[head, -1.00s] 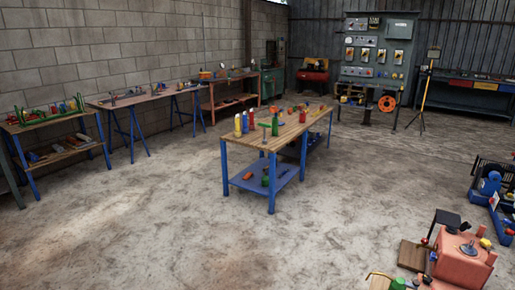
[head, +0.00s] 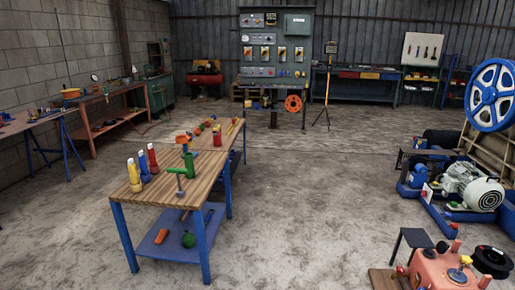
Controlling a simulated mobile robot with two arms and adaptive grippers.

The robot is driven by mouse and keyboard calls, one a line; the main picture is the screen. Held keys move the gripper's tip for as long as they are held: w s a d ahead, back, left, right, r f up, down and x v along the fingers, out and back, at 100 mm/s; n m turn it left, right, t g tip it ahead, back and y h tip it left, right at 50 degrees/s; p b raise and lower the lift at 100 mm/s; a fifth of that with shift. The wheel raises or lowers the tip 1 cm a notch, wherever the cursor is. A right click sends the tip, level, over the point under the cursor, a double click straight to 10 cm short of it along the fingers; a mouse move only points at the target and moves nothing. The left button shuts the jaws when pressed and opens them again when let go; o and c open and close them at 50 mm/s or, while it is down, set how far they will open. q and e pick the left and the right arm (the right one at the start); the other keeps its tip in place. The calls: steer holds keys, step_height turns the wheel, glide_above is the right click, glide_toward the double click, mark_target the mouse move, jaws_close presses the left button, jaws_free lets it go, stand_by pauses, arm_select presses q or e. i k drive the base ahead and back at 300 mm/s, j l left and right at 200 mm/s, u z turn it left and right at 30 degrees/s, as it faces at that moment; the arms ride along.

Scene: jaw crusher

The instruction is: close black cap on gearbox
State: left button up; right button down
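A salmon-red housing (head: 436,270), which looks like the gearbox, is at the bottom right of the head view, partly cut off by the lower edge. A yellowish fitting (head: 459,274) sits on its top. A black round part (head: 491,261) is at its right side; I cannot tell whether it is the cap or how it joins the housing. Neither of my grippers is in view.
A wooden workbench (head: 180,192) with blue legs, bottles and tools stands left of centre. A blue-framed machine with a motor (head: 478,190) and a blue wheel (head: 491,95) is at the right. Concrete floor (head: 300,220) between them is clear.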

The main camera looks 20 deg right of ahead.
mark_target(442, 247)
steer(key=i+l+z, duration=0.2)
steer(key=i+z, duration=0.2)
steer(key=i, duration=0.2)
steer(key=i+z, duration=0.35)
steer(key=i, duration=0.25)
steer(key=i+j+z, duration=0.2)
steer(key=i+z, duration=0.2)
steer(key=i, duration=0.15)
